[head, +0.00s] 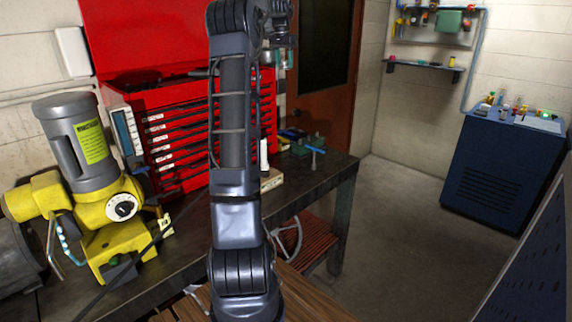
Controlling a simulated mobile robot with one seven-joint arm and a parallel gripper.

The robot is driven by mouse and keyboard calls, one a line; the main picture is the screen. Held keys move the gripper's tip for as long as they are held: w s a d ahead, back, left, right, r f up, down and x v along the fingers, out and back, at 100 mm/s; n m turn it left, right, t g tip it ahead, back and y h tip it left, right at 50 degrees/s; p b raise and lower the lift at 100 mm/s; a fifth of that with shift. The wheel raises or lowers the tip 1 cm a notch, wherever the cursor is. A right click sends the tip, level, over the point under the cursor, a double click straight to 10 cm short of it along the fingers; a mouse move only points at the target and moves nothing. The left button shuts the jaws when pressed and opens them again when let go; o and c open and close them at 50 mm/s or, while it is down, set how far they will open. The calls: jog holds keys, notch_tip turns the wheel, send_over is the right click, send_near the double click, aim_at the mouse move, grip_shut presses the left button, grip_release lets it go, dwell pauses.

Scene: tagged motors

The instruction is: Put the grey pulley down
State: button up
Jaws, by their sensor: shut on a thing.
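My arm rises through the middle of the head view and bends over at the top. My gripper (278,50) is at its far end, small and partly hidden behind the arm, in front of the red tool chest. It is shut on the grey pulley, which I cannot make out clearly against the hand. The dark workbench top (325,172) is below and beyond the gripper.
A yellow and grey machine (83,150) stands on the bench at left, next to the red tool chest (172,125). Small green and blue tools (312,149) lie near the bench's right end. A blue cabinet (503,165) stands at right, with open floor between.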

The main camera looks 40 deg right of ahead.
aim_at(285, 163)
notch_tip(285, 163, down, 46)
jog(key=shift+w+a+r, duration=0.1)
jog(key=shift+r, duration=0.1)
dwell(0.6)
jog(key=shift+f, duration=0.2)
jog(key=o, duration=1)
jog(key=shift+o, duration=0.2)
jog(key=shift+r, duration=0.1)
notch_tip(285, 163, up, 12)
jog(key=a, duration=0.1)
jog(key=shift+a, duration=0.25)
jog(key=shift+r, duration=0.1)
